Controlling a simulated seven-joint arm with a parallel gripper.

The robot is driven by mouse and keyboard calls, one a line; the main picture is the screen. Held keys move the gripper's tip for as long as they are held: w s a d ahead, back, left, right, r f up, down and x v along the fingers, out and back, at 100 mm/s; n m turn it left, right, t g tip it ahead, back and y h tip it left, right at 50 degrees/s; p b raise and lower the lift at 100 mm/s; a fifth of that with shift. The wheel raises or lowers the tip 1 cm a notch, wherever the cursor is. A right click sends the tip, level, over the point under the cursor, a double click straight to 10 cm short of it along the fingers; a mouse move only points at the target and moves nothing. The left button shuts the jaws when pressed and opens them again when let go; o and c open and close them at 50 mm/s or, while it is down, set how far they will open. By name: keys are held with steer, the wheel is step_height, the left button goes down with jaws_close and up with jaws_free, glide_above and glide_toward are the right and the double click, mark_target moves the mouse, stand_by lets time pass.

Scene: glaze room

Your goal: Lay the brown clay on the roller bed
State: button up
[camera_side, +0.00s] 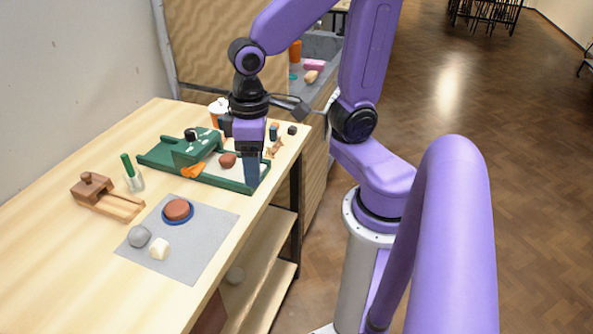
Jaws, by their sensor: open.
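A green roller machine (186,152) with a pale roller bed (211,172) stands toward the back of the wooden table. A reddish-brown lump of clay (227,159) lies on the bed. A second reddish-brown piece (177,209) sits on a blue dish on the grey mat. My gripper (251,182) points down at the right end of the machine, just right of the lump on the bed. It is open, and the lump looks apart from its fingers. The far finger is mostly hidden.
The grey mat (203,235) also bears a grey lump (139,236) and a cream lump (159,249). A wooden tool (105,196) and a jar with a green handle (133,178) stand left. Small items lie behind my gripper. The near left tabletop is clear.

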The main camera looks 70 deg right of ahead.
steer(key=s+n, duration=0.8)
steer(key=shift+s, duration=0.35)
steer(key=shift+f, duration=0.1)
stand_by(1.5)
